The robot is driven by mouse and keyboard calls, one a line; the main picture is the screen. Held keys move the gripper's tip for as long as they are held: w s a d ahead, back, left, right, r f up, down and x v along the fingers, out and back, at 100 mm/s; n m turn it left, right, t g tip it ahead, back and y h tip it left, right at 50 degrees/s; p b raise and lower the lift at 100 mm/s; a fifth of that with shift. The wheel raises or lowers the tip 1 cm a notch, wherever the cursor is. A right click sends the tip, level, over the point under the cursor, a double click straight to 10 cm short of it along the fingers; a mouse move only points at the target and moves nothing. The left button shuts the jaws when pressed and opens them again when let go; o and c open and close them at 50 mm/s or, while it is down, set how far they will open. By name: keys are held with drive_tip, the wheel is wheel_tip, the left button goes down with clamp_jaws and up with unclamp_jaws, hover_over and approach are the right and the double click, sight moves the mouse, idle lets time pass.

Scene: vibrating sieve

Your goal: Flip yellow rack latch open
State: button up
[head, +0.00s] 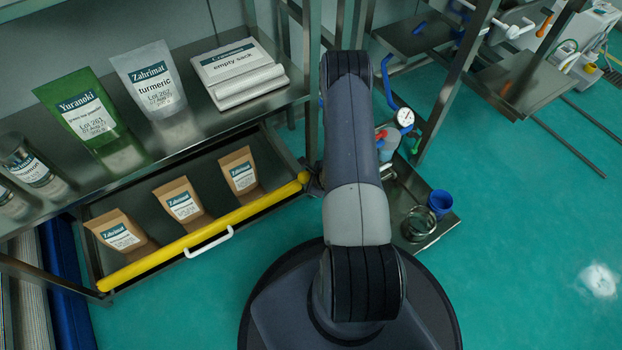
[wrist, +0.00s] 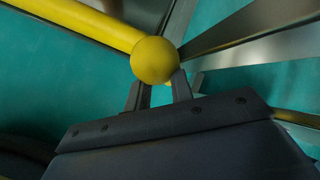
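The yellow rack latch is a long round bar (head: 205,232) along the front of the lower rack shelf in the head view. In the wrist view the yellow bar (wrist: 95,22) comes in from the top left, and a yellow ball-shaped end (wrist: 155,60) shows beside its near end. My gripper (wrist: 161,90) has its two dark fingers apart, one at each lower side of the ball. The ball hides part of the fingertips, so I cannot tell whether they press on it. In the head view my arm hides most of the gripper near the bar's right end.
Brown pouches (head: 183,205) stand on the lower shelf behind the bar; a white handle (head: 209,242) sits below it. Larger bags and jars stand on the upper shelf (head: 200,128). A metal frame with a gauge (head: 405,117) and a blue cup (head: 440,203) is at right. Open floor (head: 520,250) lies right.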

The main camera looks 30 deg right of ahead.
drive_tip(key=o, duration=0.4)
drive_tip(key=shift+w+r, duration=0.1)
